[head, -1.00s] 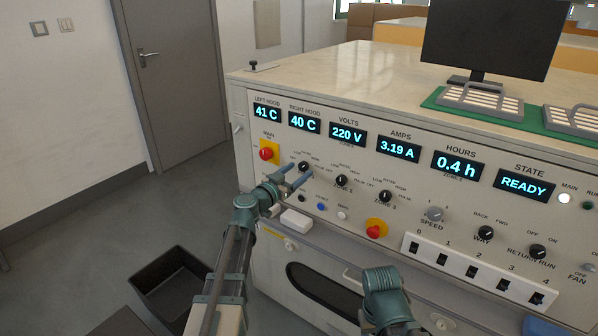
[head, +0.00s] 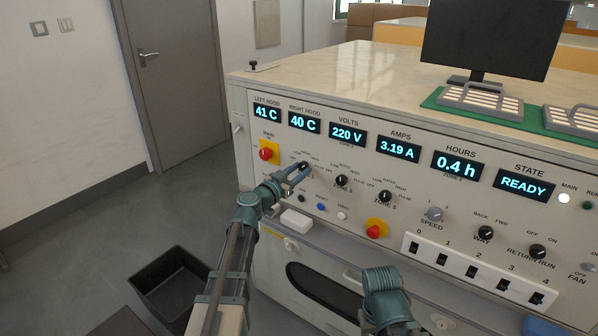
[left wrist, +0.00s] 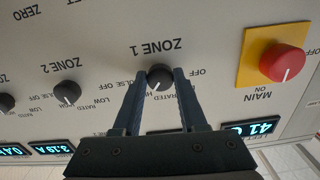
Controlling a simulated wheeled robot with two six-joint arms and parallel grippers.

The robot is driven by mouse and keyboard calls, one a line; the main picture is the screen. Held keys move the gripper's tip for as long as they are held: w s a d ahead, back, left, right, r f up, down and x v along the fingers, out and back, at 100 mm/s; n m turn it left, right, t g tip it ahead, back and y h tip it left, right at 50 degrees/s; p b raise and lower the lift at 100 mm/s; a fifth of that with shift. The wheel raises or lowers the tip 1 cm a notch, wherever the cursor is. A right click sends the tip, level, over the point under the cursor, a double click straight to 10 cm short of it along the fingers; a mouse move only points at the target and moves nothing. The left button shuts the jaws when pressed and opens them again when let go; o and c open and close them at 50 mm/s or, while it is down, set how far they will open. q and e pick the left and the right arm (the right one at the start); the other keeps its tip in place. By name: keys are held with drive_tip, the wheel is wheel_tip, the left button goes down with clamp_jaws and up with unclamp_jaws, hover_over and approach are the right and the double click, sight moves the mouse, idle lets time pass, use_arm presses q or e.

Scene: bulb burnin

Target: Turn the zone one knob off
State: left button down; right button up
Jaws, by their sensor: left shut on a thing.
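The zone one knob (left wrist: 159,78) is a small round black knob with a white mark, on the sloped white panel (left wrist: 215,40). My left gripper (left wrist: 159,75) is shut on it, with one dark finger on each side. In the left wrist view, which looks at the panel upside down, the white mark points down and slightly left, toward the partly covered HIGH label. In the head view my left gripper (head: 298,171) covers part of this knob.
The red main knob on its yellow plate (left wrist: 275,60) is close by. The zone two knob (left wrist: 67,93) is on the other side. A red button on yellow (head: 376,229) and a row of switches (head: 471,271) are lower right. A black bin (head: 172,285) stands on the floor.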

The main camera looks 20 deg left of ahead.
use_arm(q)
drive_tip(key=shift+n, duration=0.3)
drive_tip(key=n, duration=0.5)
drive_tip(key=shift+d+n, duration=0.1)
drive_tip(key=shift+n, duration=0.2)
drive_tip(key=n, duration=1.1)
drive_tip(key=shift+s+r+n, duration=0.1)
drive_tip(key=shift+r+n, duration=0.05)
drive_tip(key=shift+n, duration=0.25)
drive_tip(key=n, duration=0.5)
drive_tip(key=shift+n, duration=0.6)
drive_tip(key=shift+c, duration=2.2)
unclamp_jaws()
